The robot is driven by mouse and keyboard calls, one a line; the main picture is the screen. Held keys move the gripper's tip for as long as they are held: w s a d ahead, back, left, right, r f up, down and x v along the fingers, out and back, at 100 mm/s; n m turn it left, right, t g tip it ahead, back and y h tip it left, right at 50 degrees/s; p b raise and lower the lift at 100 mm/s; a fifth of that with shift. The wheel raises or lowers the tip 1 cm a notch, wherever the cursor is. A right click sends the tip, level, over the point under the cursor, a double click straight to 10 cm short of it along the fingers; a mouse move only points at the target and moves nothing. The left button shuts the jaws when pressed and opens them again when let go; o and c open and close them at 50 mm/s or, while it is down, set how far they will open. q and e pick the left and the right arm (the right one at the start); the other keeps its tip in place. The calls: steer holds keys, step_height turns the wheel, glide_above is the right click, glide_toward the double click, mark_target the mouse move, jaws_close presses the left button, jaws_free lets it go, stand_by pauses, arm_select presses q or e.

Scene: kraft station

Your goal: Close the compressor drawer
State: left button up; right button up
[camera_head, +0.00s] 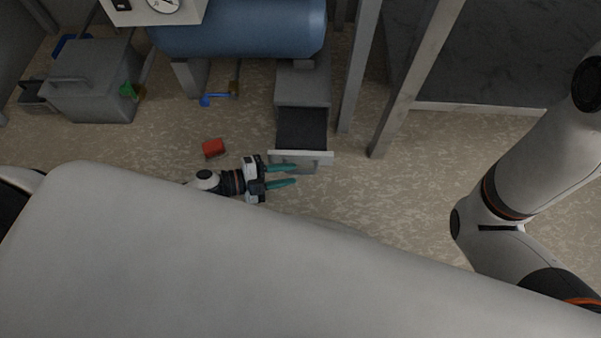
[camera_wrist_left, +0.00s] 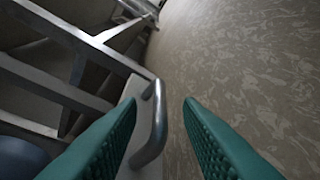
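The compressor drawer (camera_head: 301,129) stands pulled out below the blue compressor tank (camera_head: 245,28), with its dark inside showing. Its pale front panel (camera_head: 318,154) carries a metal bar handle, which shows close up in the left wrist view (camera_wrist_left: 155,125). My left gripper (camera_head: 296,175) is just in front of the drawer front, with its two green fingers apart. In the left wrist view the handle appears between the open fingers (camera_wrist_left: 160,115); I cannot tell whether they touch it. My right gripper is out of view; only the right arm shows in the head view.
A red block (camera_head: 213,148) lies on the floor left of the drawer. Metal posts (camera_head: 361,65) rise right of the drawer. The floor at the right is clear.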

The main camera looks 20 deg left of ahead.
mark_target(294, 173)
arm_select(q)
steer(key=shift+b+x, duration=0.65)
steer(key=shift+x, duration=1.5)
steer(key=shift+c, duration=0.4)
jaws_close()
